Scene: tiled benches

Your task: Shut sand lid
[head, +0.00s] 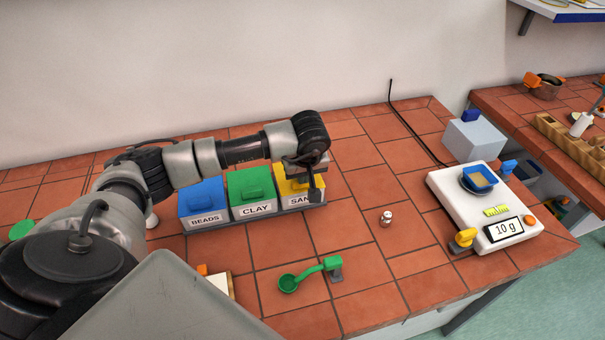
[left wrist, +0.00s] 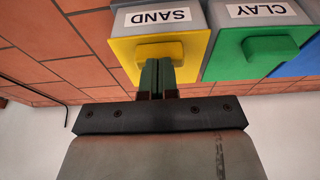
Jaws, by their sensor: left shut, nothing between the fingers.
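The sand box, labelled SAND, stands at the right end of a row of bins, with its yellow sand lid (head: 283,187) partly hidden behind my left gripper (head: 312,192) in the head view. In the left wrist view the yellow lid (left wrist: 125,52) lies on the box and looks level with the green lid beside it. Its raised handle (left wrist: 160,50) faces the gripper. My left gripper (left wrist: 157,64) is shut and empty, its fingertips at the handle; I cannot tell whether they touch it. My right gripper is not in view.
The green-lidded CLAY bin (head: 250,187) and blue-lidded BEADS bin (head: 202,198) stand left of the sand box in a grey tray. A green scoop (head: 290,283), a small jar (head: 386,217) and a scale (head: 511,232) reading 10 g are on the bench. Tiles right of the bins are mostly clear.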

